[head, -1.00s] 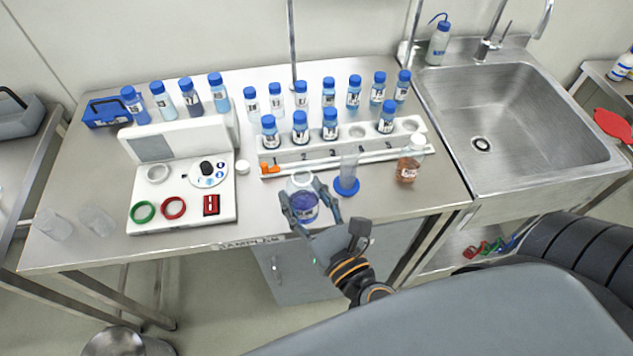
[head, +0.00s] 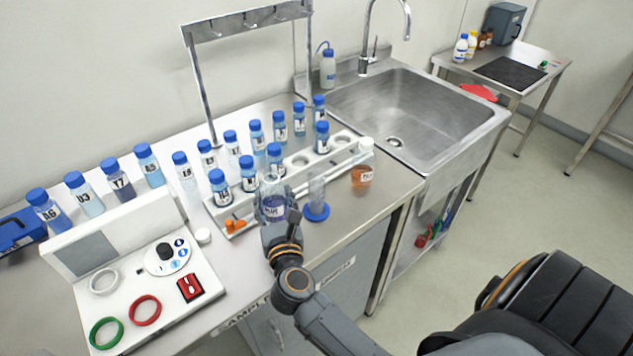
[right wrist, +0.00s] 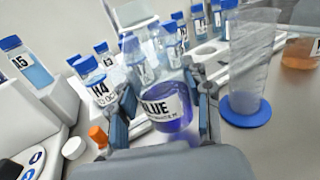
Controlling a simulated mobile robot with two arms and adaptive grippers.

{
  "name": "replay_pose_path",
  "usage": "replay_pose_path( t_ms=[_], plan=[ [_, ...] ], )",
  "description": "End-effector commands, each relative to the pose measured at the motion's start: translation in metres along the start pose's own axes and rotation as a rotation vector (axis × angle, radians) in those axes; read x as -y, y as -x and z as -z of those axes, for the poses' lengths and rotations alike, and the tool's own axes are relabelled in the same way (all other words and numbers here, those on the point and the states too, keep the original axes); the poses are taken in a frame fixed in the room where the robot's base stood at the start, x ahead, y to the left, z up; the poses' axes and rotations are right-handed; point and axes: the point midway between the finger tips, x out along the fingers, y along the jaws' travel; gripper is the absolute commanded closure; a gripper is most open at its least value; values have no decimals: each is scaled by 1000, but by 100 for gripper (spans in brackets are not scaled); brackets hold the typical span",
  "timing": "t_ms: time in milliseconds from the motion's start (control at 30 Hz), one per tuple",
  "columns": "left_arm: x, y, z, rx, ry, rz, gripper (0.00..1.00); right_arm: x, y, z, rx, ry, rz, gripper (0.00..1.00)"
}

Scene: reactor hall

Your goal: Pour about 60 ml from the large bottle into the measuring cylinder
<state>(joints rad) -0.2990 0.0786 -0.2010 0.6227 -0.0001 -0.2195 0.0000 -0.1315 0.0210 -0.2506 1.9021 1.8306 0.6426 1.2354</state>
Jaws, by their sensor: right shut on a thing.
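The large bottle (head: 272,207) is clear glass with a BLUE label and blue-violet liquid. It looks upright and open at the top. My right gripper (head: 274,226) is shut around it; in the right wrist view the bottle (right wrist: 170,108) sits between the two fingers. The measuring cylinder (head: 317,188) is clear with a blue foot and stands upright on the bench, just right of the bottle and apart from it. It also shows in the right wrist view (right wrist: 250,62), with no liquid that I can make out. My left gripper is not in view.
A white rack (head: 340,160) with blue-capped vials stands behind. An amber-liquid bottle (head: 362,178) is right of the cylinder. A white device with rings (head: 130,290), a small white cap (head: 203,236) and an orange item (head: 235,225) lie left. The sink (head: 410,125) is beyond.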

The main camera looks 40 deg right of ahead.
Motion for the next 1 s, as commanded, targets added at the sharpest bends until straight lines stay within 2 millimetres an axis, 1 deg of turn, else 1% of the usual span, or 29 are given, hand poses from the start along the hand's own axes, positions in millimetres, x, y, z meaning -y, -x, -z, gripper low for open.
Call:
replay_pose_path(
  t_ms=[133,467,767,800,1000],
  plan=[
    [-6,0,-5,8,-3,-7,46,0,-1,-1,1,0,2,86],
    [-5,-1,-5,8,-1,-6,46,0,0,-1,-4,-39,0,86],
    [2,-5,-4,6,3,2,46,5,0,-4,-23,-188,0,86],
    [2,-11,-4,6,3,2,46,6,-1,2,-27,-214,1,86],
    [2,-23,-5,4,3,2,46,10,-1,10,-43,-343,1,86]
  ],
)
